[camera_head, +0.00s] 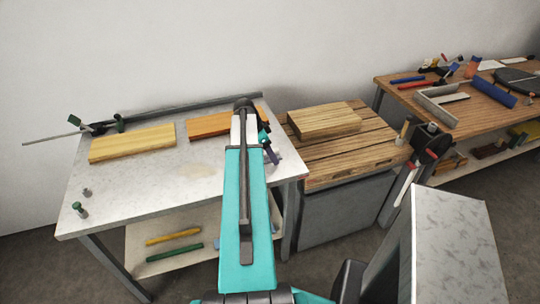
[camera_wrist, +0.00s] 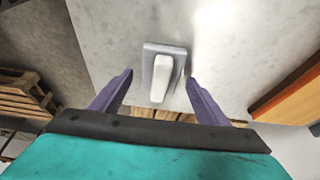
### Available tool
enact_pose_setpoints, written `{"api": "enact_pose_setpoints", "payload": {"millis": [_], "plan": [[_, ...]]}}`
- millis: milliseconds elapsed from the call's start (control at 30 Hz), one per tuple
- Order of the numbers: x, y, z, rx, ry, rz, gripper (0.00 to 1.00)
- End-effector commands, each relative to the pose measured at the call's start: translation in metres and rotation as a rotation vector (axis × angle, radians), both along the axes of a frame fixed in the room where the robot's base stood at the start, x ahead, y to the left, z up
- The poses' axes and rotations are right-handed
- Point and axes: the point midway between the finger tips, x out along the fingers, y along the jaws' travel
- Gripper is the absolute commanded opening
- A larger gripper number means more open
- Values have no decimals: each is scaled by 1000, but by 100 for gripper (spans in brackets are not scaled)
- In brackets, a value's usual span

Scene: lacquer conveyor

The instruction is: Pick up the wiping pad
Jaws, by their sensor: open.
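The wiping pad (camera_wrist: 162,78) shows in the wrist view as a grey rectangular plate with a pale raised handle. It rests on a light mottled surface. My gripper (camera_wrist: 158,82) is open, with one purple finger to the left of the pad and one to the right. The pad appears between the fingertips, with visible gaps on both sides; I cannot tell how far below them it is. In the head view my gripper (camera_head: 268,152) is over the right side of the white table (camera_head: 130,185), partly behind my teal arm, and I cannot make out the pad there.
A yellow board (camera_head: 132,143) and an orange board (camera_head: 208,126) lie on the white table, with a clamp (camera_head: 98,127) at the back left. A wooden bench with a wood block (camera_head: 325,120) stands to the right. A further bench holds a blue roller (camera_head: 492,91).

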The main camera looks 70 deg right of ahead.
Motion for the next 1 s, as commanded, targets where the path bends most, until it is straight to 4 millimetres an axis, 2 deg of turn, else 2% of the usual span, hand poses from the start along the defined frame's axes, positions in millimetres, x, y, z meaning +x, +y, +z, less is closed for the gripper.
{"api": "enact_pose_setpoints", "payload": {"millis": [167, 400, 433, 767, 1000], "plan": [[0, 0, 0, 0, 0, 0, 67], [1, 0, 0, 0, 0, 1, 27], [1, 0, 0, 0, 0, 1, 24], [1, 0, 1, 0, 0, 1, 24], [1, 0, 9, 0, 0, 1, 24]]}}
